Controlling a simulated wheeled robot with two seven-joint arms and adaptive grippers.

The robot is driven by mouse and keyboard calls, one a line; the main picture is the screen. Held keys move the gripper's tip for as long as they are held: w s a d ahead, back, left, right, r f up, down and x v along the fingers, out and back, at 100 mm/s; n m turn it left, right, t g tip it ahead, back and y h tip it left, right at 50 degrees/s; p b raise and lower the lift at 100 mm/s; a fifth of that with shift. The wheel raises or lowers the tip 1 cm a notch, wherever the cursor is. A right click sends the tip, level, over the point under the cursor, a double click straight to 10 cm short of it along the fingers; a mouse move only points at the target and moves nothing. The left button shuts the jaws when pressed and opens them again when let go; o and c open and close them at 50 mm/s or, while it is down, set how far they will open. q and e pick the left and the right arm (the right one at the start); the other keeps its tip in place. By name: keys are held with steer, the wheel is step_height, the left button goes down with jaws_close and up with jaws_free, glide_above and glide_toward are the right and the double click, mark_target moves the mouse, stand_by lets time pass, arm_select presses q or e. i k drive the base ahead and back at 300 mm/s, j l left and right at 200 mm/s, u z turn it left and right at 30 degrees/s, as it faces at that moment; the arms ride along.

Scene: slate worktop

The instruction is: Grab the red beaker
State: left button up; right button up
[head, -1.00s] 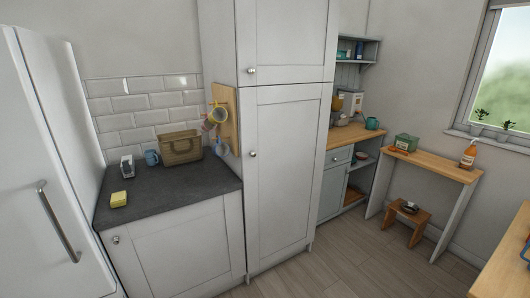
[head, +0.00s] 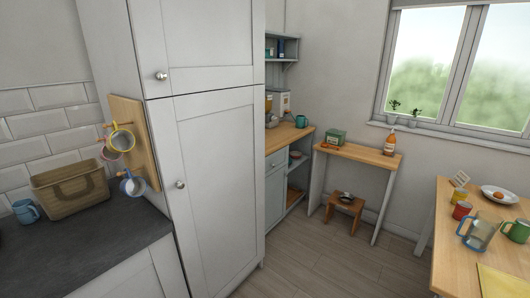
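A small red beaker (head: 462,210) stands on the wooden table (head: 455,262) at the right of the head view. A red-rimmed mug (head: 109,153) also hangs on the wooden rack (head: 130,115) at the left, between a yellow-rimmed mug (head: 122,139) and a blue-rimmed one (head: 132,186). Neither of my grippers shows in the view.
A green mug (head: 514,232) and a white plate (head: 500,194) with an orange item share the table. A low stool (head: 344,212) stands under the narrow side table (head: 358,155). A tall cabinet (head: 215,150) stands left of the open wooden floor (head: 320,262).

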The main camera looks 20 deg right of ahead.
mark_target(462, 208)
steer(key=i+z, duration=0.3)
steer(key=z, duration=0.15)
steer(key=i+z, duration=0.25)
steer(key=z, duration=0.15)
steer(key=i+z, duration=0.25)
steer(key=z, duration=0.2)
steer(key=i+z, duration=0.25)
steer(key=z, duration=0.2)
steer(key=i+z, duration=0.25)
steer(key=z, duration=0.15)
steer(key=i+j+z, duration=0.2)
steer(key=z, duration=0.25)
steer(key=i+j+z, duration=0.6)
steer(key=z, duration=0.2)
steer(key=i+j+z, duration=0.1)
steer(key=j, duration=0.2)
steer(key=i+j+z, duration=0.1)
steer(key=j, duration=0.2)
steer(key=i, duration=0.05)
